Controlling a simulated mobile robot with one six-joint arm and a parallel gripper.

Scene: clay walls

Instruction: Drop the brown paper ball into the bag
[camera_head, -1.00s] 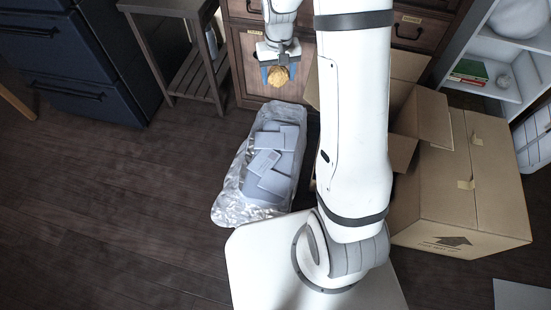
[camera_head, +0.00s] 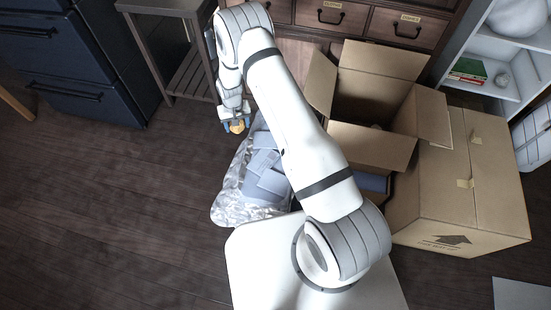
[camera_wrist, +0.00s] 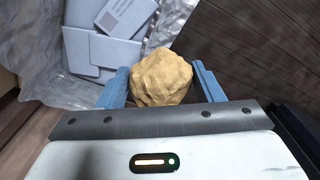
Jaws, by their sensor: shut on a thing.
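The brown paper ball (camera_wrist: 160,78) is crumpled and held between the two blue fingers of my gripper (camera_wrist: 160,86) in the wrist view. In the head view the ball (camera_head: 237,127) shows at the tip of my gripper (camera_head: 235,122). The bag (camera_head: 232,208) is a silvery, crinkled plastic bag lying open on the floor, with several grey-blue envelopes or cards (camera_head: 266,183) in it. My gripper appears near the bag's upper left edge in the head view; the height above it is unclear. My arm hides part of the bag's right side.
A wooden drawer cabinet (camera_head: 345,18) is at the back, a slatted side table (camera_head: 187,75) behind the bag, and a dark blue cabinet (camera_head: 75,60) at the far left. The floor left of the bag is clear.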

